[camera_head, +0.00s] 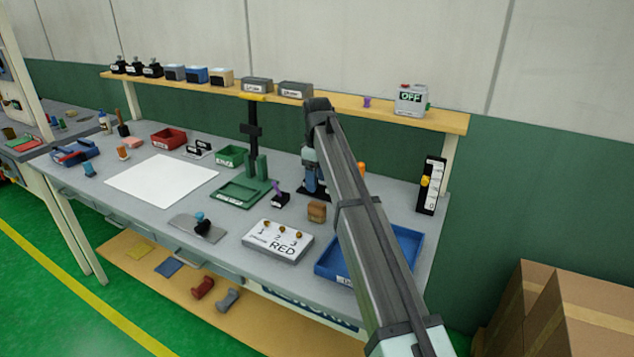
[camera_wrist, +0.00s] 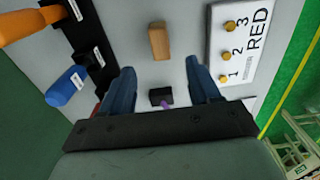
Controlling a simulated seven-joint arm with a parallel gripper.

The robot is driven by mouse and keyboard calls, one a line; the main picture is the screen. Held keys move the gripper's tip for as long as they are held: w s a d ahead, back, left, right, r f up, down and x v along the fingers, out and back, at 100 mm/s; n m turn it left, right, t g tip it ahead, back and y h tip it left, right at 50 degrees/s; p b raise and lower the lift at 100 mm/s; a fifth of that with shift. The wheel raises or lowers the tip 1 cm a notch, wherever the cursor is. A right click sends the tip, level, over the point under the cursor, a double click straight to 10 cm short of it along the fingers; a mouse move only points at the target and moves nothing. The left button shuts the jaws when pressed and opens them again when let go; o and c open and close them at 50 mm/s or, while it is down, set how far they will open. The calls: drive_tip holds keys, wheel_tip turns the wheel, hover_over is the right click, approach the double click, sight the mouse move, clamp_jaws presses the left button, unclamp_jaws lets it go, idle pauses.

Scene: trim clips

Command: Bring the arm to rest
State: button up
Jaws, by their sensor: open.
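My arm reaches over the workbench (camera_head: 225,235) from the lower right in the head view. My gripper (camera_head: 313,188) hangs above the bench behind the brown block (camera_head: 316,211), partly hidden by my arm. In the wrist view, the two blue fingers of my gripper (camera_wrist: 160,78) are spread wide. Nothing is held between them. A small black block (camera_wrist: 161,95) with a purple piece (camera_wrist: 166,106) shows in the gap, below the fingers. The brown block (camera_wrist: 158,42) lies beyond the fingertips. The head view also shows the purple piece (camera_head: 277,188) on its black block.
A panel marked RED (camera_head: 279,241) and a blue tray (camera_head: 408,243) stand near the front edge. A green fixture (camera_head: 245,190) stands left of my gripper. A shelf (camera_head: 350,103) with boxes runs behind. In the wrist view, a rack (camera_wrist: 88,45) with orange and blue handles is at left.

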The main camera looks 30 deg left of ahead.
drive_tip(key=shift+d, duration=0.15)
drive_tip(key=w+d+f+m+h, duration=0.1)
drive_tip(key=d+f+m+h, duration=0.2)
drive_tip(key=d, duration=2.6)
drive_tip(key=s+d+f+m, duration=0.1)
drive_tip(key=s+d+f, duration=0.1)
drive_tip(key=d+f, duration=0.85)
drive_tip(key=s+d+f+m+g, duration=0.15)
drive_tip(key=s+d+f, duration=0.35)
drive_tip(key=f, duration=0.5)
drive_tip(key=s+d+f+m+g, duration=0.1)
drive_tip(key=s+d+f+m, duration=0.2)
drive_tip(key=s+f, duration=0.55)
drive_tip(key=s+d+f+m+g, duration=0.1)
drive_tip(key=s+d+f+m, duration=0.3)
drive_tip(key=f, duration=0.8)
drive_tip(key=s+d+f+m+g+y, duration=0.1)
drive_tip(key=s+f+m, duration=0.1)
drive_tip(key=s+f, duration=0.3)
drive_tip(key=s+d+f+m+g+y, duration=0.1)
drive_tip(key=s+f, duration=0.5)
drive_tip(key=s, duration=0.8)
drive_tip(key=s+d+f+m+g+y, duration=0.1)
drive_tip(key=s+f, duration=0.4)
drive_tip(key=s, duration=0.5)
drive_tip(key=shift+d+f+m, duration=0.3)
drive_tip(key=shift+d+m, duration=0.55)
drive_tip(key=shift+d, duration=0.3)
